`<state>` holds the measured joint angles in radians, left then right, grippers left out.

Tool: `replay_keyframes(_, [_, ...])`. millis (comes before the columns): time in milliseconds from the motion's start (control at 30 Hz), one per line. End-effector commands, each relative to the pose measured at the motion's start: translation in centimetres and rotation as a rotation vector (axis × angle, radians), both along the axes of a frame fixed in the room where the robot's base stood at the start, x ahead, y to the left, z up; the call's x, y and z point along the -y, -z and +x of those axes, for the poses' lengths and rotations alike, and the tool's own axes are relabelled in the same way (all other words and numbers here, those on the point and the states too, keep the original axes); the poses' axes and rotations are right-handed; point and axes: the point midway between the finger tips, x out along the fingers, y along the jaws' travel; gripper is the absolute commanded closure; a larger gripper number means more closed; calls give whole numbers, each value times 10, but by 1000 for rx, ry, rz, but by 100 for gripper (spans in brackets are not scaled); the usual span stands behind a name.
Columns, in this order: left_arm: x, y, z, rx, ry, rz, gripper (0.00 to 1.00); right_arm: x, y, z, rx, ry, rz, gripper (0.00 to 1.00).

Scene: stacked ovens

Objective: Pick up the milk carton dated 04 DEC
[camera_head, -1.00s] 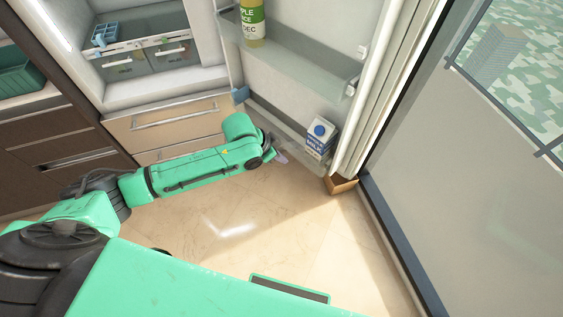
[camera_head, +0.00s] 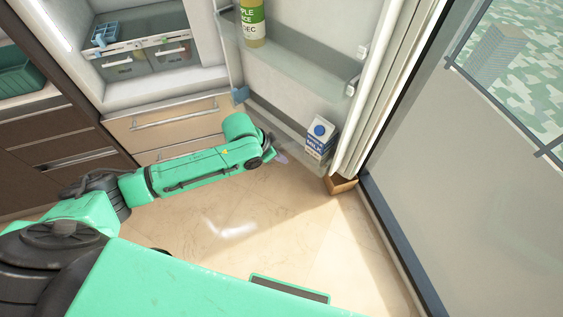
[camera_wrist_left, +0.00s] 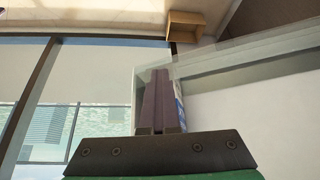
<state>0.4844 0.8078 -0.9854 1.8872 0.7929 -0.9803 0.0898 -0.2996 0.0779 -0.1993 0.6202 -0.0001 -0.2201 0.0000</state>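A milk carton (camera_head: 320,137), white and blue with a round blue mark and the word MILK, stands in the lowest shelf of the open fridge door. Its date is too small to read. My left gripper (camera_head: 280,156) is just left of the carton, low by the shelf, partly hidden behind my wrist. In the left wrist view its fingers (camera_wrist_left: 158,100) lie together, with nothing seen between them. A strip of the blue-and-white carton (camera_wrist_left: 178,92) shows just right of the fingers, behind clear shelf plastic. My right gripper is not in view.
A green-labelled juice bottle (camera_head: 252,22) stands on the upper door shelf (camera_head: 300,70). Fridge drawers (camera_head: 150,58) and a blue container (camera_head: 105,35) are at upper left. A wooden box-like piece (camera_head: 341,185) sits below the door's edge. The floor in front is clear.

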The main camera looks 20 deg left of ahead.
Motion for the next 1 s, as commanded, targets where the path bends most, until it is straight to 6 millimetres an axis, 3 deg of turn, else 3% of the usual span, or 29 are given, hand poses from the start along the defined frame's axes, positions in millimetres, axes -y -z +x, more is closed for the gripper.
replay_keyframes(67, [0, 0, 0, 0, 0, 0, 100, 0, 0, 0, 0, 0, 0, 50])
replay_keyframes(100, [0, 0, 0, 0, 0, 0, 95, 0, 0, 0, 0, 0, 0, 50])
replay_keyframes(300, [0, 0, 0, 0, 0, 0, 20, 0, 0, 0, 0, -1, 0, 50])
replay_keyframes(667, [-2, -3, -1, 1, -1, 0, 20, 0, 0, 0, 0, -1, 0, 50])
replay_keyframes(767, [-7, -15, -5, 2, -1, 0, 20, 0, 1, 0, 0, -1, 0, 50])
replay_keyframes(1000, [-32, -74, -29, 4, 0, 5, 20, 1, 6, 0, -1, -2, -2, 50])
